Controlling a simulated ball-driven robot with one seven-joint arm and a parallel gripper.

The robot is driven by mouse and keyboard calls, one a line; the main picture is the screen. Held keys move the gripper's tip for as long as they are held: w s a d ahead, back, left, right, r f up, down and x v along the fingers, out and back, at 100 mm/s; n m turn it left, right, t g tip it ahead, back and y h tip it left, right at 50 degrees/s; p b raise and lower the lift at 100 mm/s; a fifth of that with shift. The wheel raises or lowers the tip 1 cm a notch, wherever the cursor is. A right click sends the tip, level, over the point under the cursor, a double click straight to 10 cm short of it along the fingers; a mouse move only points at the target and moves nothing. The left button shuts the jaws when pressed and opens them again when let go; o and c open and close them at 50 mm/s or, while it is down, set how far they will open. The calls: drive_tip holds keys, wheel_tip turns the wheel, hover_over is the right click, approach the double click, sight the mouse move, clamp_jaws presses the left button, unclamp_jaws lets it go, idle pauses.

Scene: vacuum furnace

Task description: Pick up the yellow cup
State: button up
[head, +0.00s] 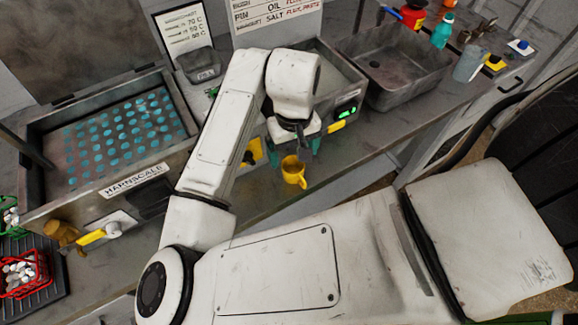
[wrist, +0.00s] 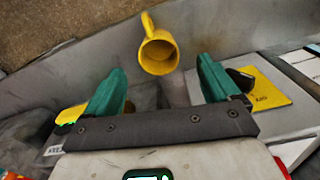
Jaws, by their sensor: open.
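The yellow cup (head: 293,172) shows just below my gripper (head: 293,152) in the head view, with its handle at the lower right. In the wrist view the cup (wrist: 158,57) lies ahead of the gap between the green fingertips, with its handle toward the top edge. My gripper (wrist: 160,70) is open, with one finger on each side of the gap and nothing held. The cup's round mouth faces the wrist camera. What the cup rests on is hard to tell.
A tank with teal dots (head: 118,135) stands at the left. A grey sink basin (head: 395,70) is at the back right, near a green bottle (head: 442,32) and a grey cup (head: 470,64). A red basket (head: 22,275) of pale pieces sits at the lower left.

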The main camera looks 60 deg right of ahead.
sight(293, 165)
drive_tip(key=shift+d+f+p, duration=0.2)
drive_tip(key=shift+f+p, duration=0.55)
drive_tip(key=shift+f, duration=3.4)
drive_tip(key=c, duration=1.2)
drive_tip(key=shift+o, duration=0.2)
drive_tip(key=shift+r, duration=0.55)
drive_tip(key=s+a+r+b, duration=0.1)
drive_tip(key=s+a+r, duration=0.6)
drive_tip(key=s+r, duration=0.4)
drive_tip(key=shift+s+a+r, duration=0.3)
drive_tip(key=shift+s+r, duration=0.05)
drive_tip(key=shift+r, duration=0.15)
